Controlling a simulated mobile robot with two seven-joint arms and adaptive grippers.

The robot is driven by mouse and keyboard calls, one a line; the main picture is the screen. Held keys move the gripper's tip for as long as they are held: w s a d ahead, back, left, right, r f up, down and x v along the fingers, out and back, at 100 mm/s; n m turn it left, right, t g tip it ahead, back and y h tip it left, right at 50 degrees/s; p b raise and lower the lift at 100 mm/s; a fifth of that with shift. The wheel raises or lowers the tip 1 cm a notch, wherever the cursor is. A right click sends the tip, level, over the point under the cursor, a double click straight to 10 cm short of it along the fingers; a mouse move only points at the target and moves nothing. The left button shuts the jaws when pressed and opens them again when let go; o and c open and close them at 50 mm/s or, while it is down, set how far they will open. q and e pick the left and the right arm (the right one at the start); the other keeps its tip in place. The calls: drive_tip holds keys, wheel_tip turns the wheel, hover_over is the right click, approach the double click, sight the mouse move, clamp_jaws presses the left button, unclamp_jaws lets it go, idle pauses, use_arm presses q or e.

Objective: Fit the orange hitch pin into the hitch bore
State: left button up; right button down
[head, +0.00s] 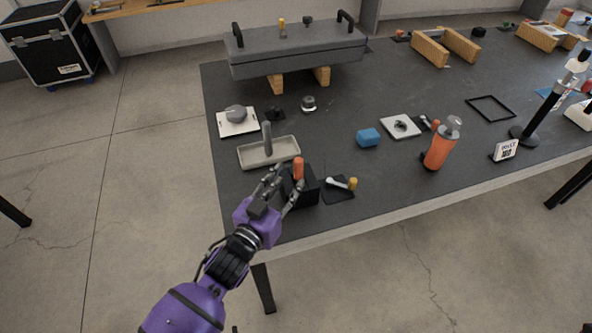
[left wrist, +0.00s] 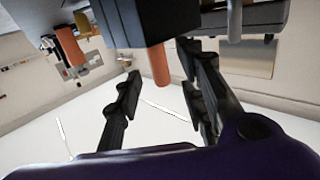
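The orange hitch pin (head: 298,168) stands upright in a black block (head: 305,191) near the table's front edge. My left gripper (head: 285,178) is open beside the block, at the pin's left. In the left wrist view, which is upside down, the pin (left wrist: 160,67) sticks out of the black block (left wrist: 140,22). It shows in the gap between my two spread fingers (left wrist: 160,72), with no contact visible. The grey chassis (head: 300,55), with black handles, rests on wooden blocks at the back. I cannot make out the hitch bore. My right gripper is not in view.
A grey tray (head: 285,160) lies just behind the block. A black pad with a yellow-ended part (head: 352,183) is close at its right. Bare table lies between the tray and the blue block.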

use_arm(q)
drive_tip(key=v, duration=0.6)
drive_tip(key=shift+r, duration=0.25)
